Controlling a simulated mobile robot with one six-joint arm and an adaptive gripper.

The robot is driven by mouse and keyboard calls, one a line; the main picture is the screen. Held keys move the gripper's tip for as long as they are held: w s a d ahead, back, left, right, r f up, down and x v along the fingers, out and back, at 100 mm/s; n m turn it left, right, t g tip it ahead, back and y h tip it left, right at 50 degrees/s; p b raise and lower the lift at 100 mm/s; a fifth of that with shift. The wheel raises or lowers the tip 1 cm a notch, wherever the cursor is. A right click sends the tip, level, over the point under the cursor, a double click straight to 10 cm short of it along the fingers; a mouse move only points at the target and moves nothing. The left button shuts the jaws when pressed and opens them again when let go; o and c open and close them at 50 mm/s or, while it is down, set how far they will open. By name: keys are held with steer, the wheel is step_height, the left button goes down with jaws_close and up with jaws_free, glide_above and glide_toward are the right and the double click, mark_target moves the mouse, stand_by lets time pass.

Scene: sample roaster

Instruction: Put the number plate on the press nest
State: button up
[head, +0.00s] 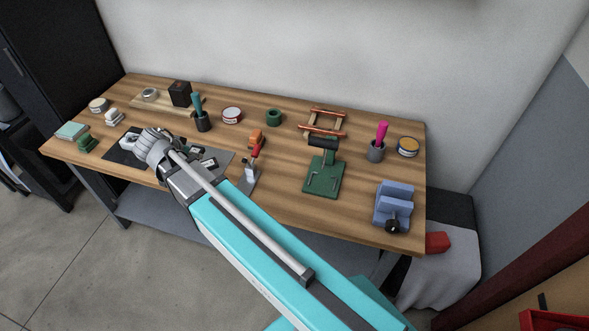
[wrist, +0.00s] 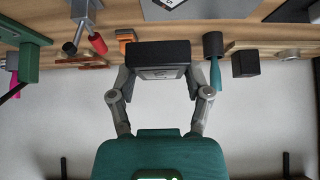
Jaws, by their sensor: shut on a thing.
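My gripper (wrist: 158,76) is shut on a dark, flat rectangular piece (wrist: 158,52), which I take to be the number plate. The plate spans between both fingers in the wrist view, with a lighter grey area on its face; any number is too small to read.
A red-handled clamp (head: 252,168) and orange block (head: 256,136) stand between my gripper and the press. A cup with a teal tool (head: 202,121) and black cube (head: 180,93) stand behind. A blue vise (head: 394,204) sits at right. A dark mat (head: 222,160) lies under the arm's end.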

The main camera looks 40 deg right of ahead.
step_height(320, 180, up, 9)
steer(key=p, duration=0.7)
steer(key=shift+f+p, duration=0.2)
steer(key=shift+p, duration=0.2)
